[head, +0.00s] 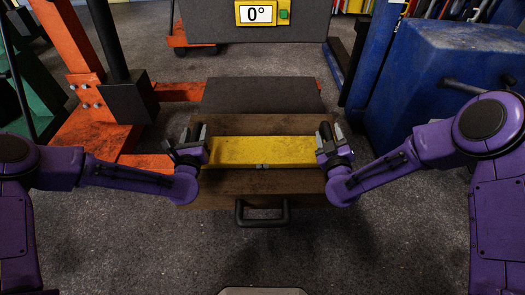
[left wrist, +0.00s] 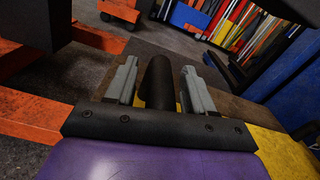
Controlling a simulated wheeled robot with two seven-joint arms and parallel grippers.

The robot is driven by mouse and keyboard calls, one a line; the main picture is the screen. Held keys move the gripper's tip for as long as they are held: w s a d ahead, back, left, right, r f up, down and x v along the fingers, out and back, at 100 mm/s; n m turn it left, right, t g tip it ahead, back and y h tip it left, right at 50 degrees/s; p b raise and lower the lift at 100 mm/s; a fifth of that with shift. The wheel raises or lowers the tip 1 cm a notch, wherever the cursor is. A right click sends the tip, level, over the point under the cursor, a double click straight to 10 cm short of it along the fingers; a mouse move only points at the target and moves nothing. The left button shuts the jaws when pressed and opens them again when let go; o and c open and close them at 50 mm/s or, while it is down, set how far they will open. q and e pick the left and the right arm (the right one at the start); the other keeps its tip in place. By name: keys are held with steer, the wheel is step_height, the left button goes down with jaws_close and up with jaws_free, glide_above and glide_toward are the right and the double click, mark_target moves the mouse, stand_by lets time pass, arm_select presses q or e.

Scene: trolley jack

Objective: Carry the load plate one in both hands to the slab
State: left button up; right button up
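The yellow load plate (head: 262,150) lies flat on a brown wooden board or pallet (head: 262,185). It has a dark upright grip at each end. My left gripper (head: 190,138) is at its left end. In the left wrist view the fingers of my left gripper (left wrist: 160,85) stand on either side of the dark grip (left wrist: 160,75), with narrow gaps showing, so it is open around it. My right gripper (head: 330,137) is at the right-end grip; whether its fingers touch it is hard to see. A dark grey flat surface (head: 262,95), perhaps the slab, lies just behind the board.
A black handle (head: 262,213) sticks out at the board's front. An orange frame (head: 85,125) stands on the left and a blue cabinet (head: 440,85) on the right. A panel with a yellow "0°" display (head: 257,14) stands behind. The grey floor in front is clear.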

arm_select(q)
steer(key=shift+s, duration=0.1)
steer(key=s, duration=1.1)
steer(key=shift+s+d, duration=0.15)
steer(key=shift+s, duration=0.2)
arm_select(e)
steer(key=shift+s, duration=0.1)
steer(key=s, duration=1.1)
steer(key=shift+s+d, duration=0.1)
steer(key=shift+s, duration=0.3)
